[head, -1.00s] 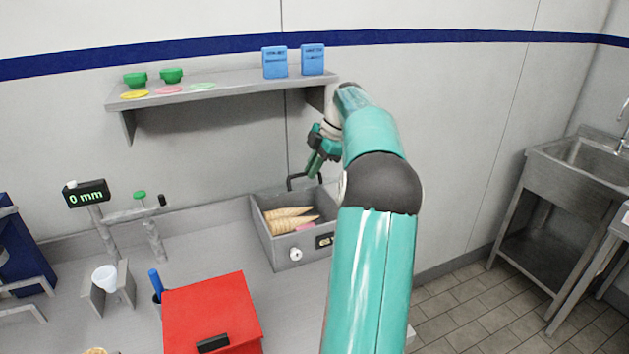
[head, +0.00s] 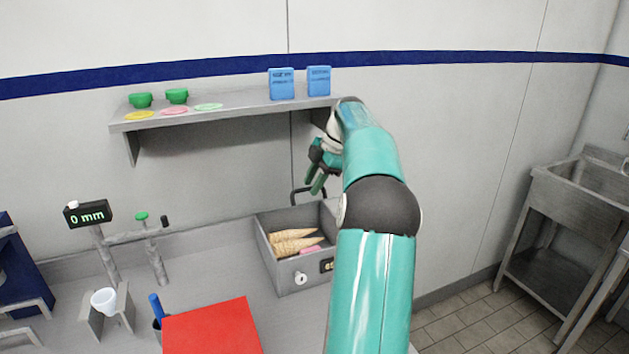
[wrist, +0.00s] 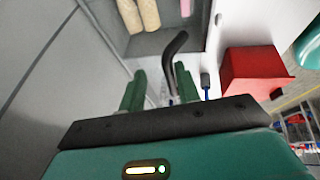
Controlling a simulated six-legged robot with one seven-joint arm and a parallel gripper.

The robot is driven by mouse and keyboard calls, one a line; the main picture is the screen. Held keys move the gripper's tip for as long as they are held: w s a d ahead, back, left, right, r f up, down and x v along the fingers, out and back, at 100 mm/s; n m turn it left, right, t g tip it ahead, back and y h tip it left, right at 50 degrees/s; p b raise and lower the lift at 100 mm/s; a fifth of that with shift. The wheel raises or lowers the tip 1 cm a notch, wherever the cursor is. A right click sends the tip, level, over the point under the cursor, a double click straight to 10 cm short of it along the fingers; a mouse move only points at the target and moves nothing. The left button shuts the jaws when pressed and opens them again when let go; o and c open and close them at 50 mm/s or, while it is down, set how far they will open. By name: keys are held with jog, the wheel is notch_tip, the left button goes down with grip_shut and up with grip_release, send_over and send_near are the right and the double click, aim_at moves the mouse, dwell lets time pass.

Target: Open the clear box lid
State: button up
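The grey open-topped box (head: 291,281) stands on the counter below the shelf, with tan cones and a pink item inside. A black bent handle (head: 296,198) rises at its back edge; it also shows in the wrist view (wrist: 171,62). The clear lid itself cannot be made out. My gripper (head: 315,186) is above the back of the box, close to the handle, with its green fingers apart. In the wrist view my gripper (wrist: 160,88) is open, and the handle appears between and beyond the fingers. Contact with it cannot be told. My arm hides the box's right side.
A shelf (head: 225,110) with green bowls, coloured discs and blue packs (head: 281,84) hangs above. A red box (head: 212,330) stands in front left. A white cup (head: 104,301) and a 0 mm display (head: 88,214) are at the left. A steel sink is at the right.

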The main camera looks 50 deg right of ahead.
jog(key=shift+s+r, duration=0.15)
jog(key=shift+s, duration=0.05)
jog(key=shift+w, duration=0.15)
jog(key=v, duration=1.2)
dwell(0.5)
jog(key=shift+d, duration=0.1)
